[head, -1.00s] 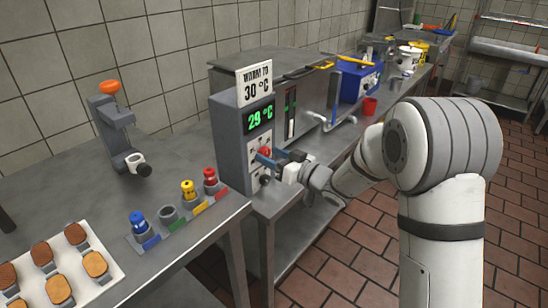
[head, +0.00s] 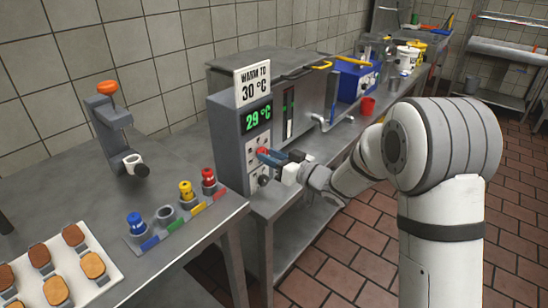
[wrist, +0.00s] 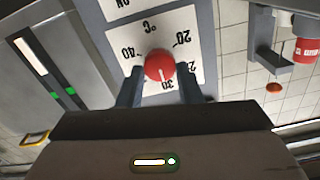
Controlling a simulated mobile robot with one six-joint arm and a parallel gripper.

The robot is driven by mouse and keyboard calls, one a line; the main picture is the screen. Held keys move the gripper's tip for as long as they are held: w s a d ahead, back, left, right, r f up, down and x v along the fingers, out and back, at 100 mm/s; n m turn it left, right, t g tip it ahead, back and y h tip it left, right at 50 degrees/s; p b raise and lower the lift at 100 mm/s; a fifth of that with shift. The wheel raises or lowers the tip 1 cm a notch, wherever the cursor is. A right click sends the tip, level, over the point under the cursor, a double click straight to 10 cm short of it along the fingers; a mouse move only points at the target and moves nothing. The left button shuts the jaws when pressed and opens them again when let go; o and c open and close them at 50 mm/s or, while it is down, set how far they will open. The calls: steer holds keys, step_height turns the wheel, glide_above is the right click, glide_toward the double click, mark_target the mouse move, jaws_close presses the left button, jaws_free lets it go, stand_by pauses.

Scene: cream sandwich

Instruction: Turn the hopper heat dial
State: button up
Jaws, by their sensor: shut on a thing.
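The hopper heat dial is a red round knob (head: 262,152) on the front of the grey hopper box (head: 229,147). In the wrist view the red dial (wrist: 159,67) sits on a white scale plate, seen upside down, with marks including 20, 30 and 40. Its white pointer line faces the 30 side. My gripper (wrist: 159,80) has one finger on each side of the dial and is shut on it. In the head view my gripper (head: 268,155) partly covers the dial. The green display (head: 257,118) reads 29 °C, below a sign (head: 253,83) saying "WARM TO 30 °C".
A black knob (head: 263,181) sits below the dial. On the left bench are a rack with blue, yellow and red pieces (head: 186,190), an orange-topped stand (head: 107,88) and a tray (head: 107,262) of sandwich pieces. A red cup (head: 367,104) and blue box (head: 352,80) stand behind.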

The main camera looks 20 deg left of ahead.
steer(key=shift+a+n+b, duration=0.15)
steer(key=shift+n+b, duration=0.15)
steer(key=shift+b, duration=0.1)
steer(key=shift+s+a+n+b, duration=0.1)
steer(key=shift+n+b, duration=2.7)
steer(key=shift+b, duration=0.15)
steer(key=shift+s+a+n+b, duration=0.1)
steer(key=shift+n+b, duration=2.7)
steer(key=shift+b, duration=0.1)
steer(key=shift+r, duration=0.1)
steer(key=o, duration=0.7)
steer(key=shift+o, duration=1.4)
